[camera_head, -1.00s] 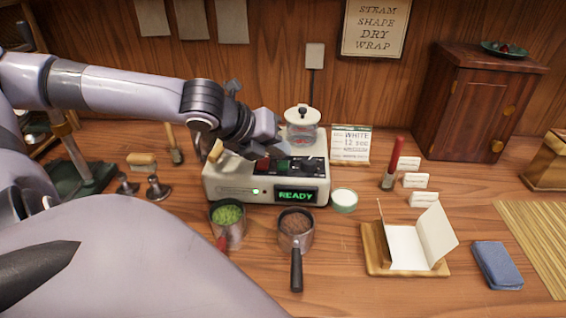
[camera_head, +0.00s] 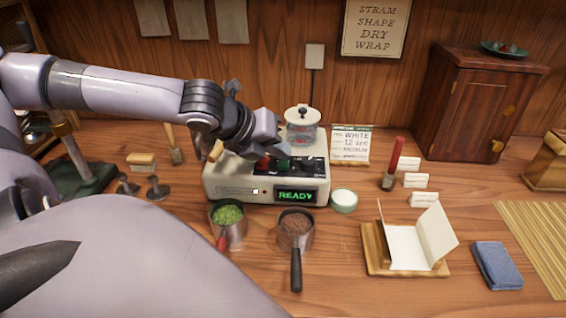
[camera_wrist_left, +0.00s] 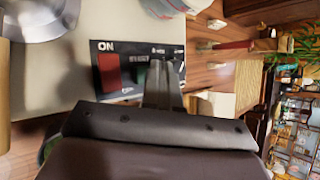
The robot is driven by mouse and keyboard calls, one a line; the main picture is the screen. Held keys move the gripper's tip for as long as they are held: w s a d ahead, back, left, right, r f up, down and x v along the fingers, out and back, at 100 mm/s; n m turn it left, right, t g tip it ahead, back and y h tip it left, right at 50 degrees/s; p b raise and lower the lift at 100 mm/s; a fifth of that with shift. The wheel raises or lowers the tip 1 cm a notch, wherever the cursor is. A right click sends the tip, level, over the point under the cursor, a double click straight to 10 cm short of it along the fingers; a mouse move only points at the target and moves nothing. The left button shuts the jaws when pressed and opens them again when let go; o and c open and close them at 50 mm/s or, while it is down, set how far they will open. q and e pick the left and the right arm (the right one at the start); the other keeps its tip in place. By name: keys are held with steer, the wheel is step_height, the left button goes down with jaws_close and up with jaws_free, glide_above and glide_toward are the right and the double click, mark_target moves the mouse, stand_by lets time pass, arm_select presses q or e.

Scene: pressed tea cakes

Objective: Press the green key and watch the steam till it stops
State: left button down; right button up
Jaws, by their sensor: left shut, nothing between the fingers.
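The cream steamer (camera_head: 225,184) stands mid-table with a lit green READY display (camera_head: 296,195). A glass vessel with a black knob (camera_head: 302,128) is on top at the back; no steam is visible. The black key panel (camera_wrist_left: 126,94) carries a red key (camera_wrist_left: 109,72) marked ON and a green key (camera_wrist_left: 141,76) beside it. The green key shows partly in the head view (camera_head: 283,164). My left gripper (camera_head: 277,148) is shut and empty, its fingertips (camera_wrist_left: 163,68) over the panel near the green key. I cannot tell whether they touch it. My right gripper is out of view.
A green-filled cup (camera_head: 229,215) and a brown-filled cup (camera_head: 295,222) stand before the steamer, with a small white-topped tin (camera_head: 344,200). A card reading WHITE 12 sec (camera_head: 351,145) stands behind. A wooden stand with folded paper (camera_head: 405,260) and a blue cloth (camera_head: 497,265) are right.

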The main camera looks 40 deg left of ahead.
mark_target(279, 165)
arm_select(q)
steer(key=shift+f, duration=0.4)
steer(key=shift+f, duration=0.45)
stand_by(0.7)
steer(key=shift+r+p, duration=0.9)
steer(key=shift+p, duration=0.3)
step_height(279, 165, up, 3)
steer(key=p, duration=0.3)
steer(key=shift+r+p, duration=0.1)
steer(key=shift+p, duration=0.25)
steer(key=shift+r, duration=0.9)
steer(key=shift+d, duration=0.1)
